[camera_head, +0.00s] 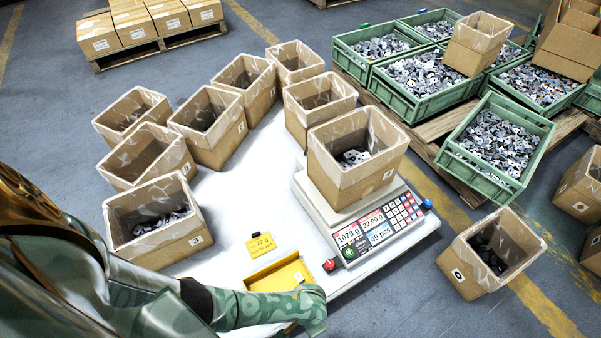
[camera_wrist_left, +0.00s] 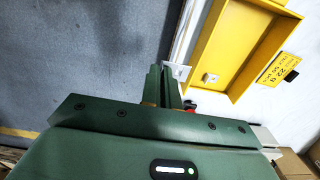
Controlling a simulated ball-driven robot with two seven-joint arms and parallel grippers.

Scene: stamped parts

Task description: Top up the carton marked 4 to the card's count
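A carton (camera_head: 340,178) with grey parts inside stands on the scale (camera_head: 402,238); I cannot surely read its label number. The display reads 1078 g, 22.00 g and 49 pcs. The yellow card (camera_head: 261,245) reads 22 g and seems to read 50 pcs; it also shows in the wrist view (camera_wrist_left: 279,70). A yellow tray (camera_head: 262,275) lies in front, with one small metal part (camera_wrist_left: 211,78) in it. My left gripper (camera_head: 313,318) is beside the tray at the table's front edge. My right gripper is out of view.
Several cartons stand along the table's left and back; the front-left one (camera_head: 165,246) holds parts. Green crates (camera_head: 470,165) full of parts stand on a pallet at right. A carton with dark parts (camera_head: 468,275) is on the floor. A red button (camera_head: 329,265) sits near the tray.

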